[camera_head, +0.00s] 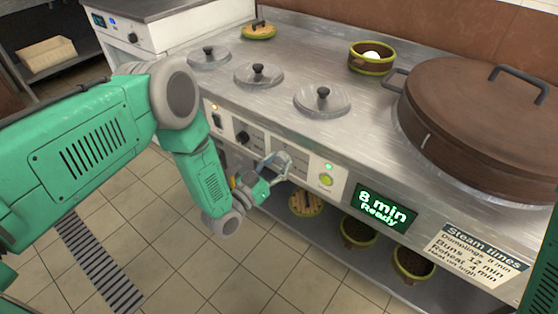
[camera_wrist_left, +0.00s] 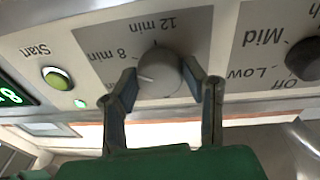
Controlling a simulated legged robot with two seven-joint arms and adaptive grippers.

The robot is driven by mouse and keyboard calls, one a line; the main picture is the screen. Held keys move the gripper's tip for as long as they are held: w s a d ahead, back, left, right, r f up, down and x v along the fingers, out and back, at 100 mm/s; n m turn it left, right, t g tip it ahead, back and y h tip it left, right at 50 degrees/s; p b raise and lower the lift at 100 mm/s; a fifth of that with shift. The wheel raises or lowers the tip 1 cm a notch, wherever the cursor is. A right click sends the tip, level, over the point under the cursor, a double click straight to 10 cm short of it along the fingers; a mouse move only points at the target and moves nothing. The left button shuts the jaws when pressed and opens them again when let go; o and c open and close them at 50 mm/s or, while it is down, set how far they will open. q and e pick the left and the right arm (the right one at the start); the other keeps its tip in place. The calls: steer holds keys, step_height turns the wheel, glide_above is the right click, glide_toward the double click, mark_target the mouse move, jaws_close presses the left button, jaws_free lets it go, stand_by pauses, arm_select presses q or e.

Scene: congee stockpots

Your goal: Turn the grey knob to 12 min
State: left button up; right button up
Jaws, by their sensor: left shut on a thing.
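The grey knob (camera_wrist_left: 160,66) is on the pale control panel, upside down in the left wrist view. The labels "12 min" and "8 min" show beside it, and a pale mark on its face is towards the "8 min" side. My left gripper (camera_head: 277,160) has one finger on each side of the knob and is shut on it. In the head view the fingers mostly hide the knob. The display (camera_head: 381,208) reads "8 min Ready". My right gripper is in neither view.
A green start button (camera_head: 326,180) is right of the knob, a black knob (camera_head: 242,137) left. Above are several lidded wells and a large brown lid (camera_head: 480,115). A steam times card (camera_head: 478,253) is on the front. Bowls stand on the shelf below.

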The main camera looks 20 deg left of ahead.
arm_select(q)
steer(key=m+p, duration=0.1)
steer(key=m, duration=0.2)
steer(key=m+g+p, duration=0.1)
steer(key=m, duration=0.3)
steer(key=shift+s+f, duration=0.15)
steer(key=m+p, duration=0.1)
steer(key=m, duration=0.4)
steer(key=shift+a+g, duration=0.1)
steer(key=shift+g, duration=0.3)
steer(key=shift+m, duration=0.3)
steer(key=o, duration=0.9)
steer(key=shift+o, duration=1.3)
